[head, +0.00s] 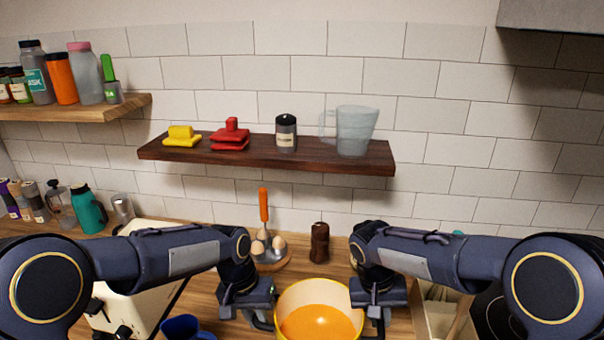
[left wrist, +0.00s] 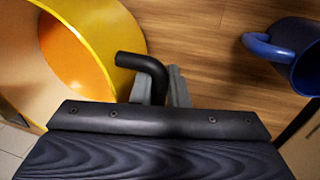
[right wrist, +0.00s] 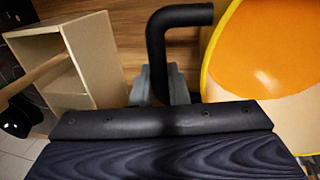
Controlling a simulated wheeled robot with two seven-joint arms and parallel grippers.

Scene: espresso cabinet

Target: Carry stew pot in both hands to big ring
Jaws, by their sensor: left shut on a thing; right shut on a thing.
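The stew pot (head: 310,295) is yellow with a pale inside and orange contents, at the bottom centre of the head view between my grippers. My left gripper (head: 262,316) is shut on its left black handle, which shows in the left wrist view (left wrist: 145,66). My right gripper (head: 374,316) is shut on the right black handle, seen in the right wrist view (right wrist: 172,30). The pot looks about level; whether its base touches the counter is hidden. The big ring cannot be made out; part of a dark hob (head: 495,312) shows at the right.
A blue mug (head: 182,328) stands left of the pot. A light wooden box with utensils (head: 432,312) stands right of it. A cream toaster (head: 130,295) is at the left.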

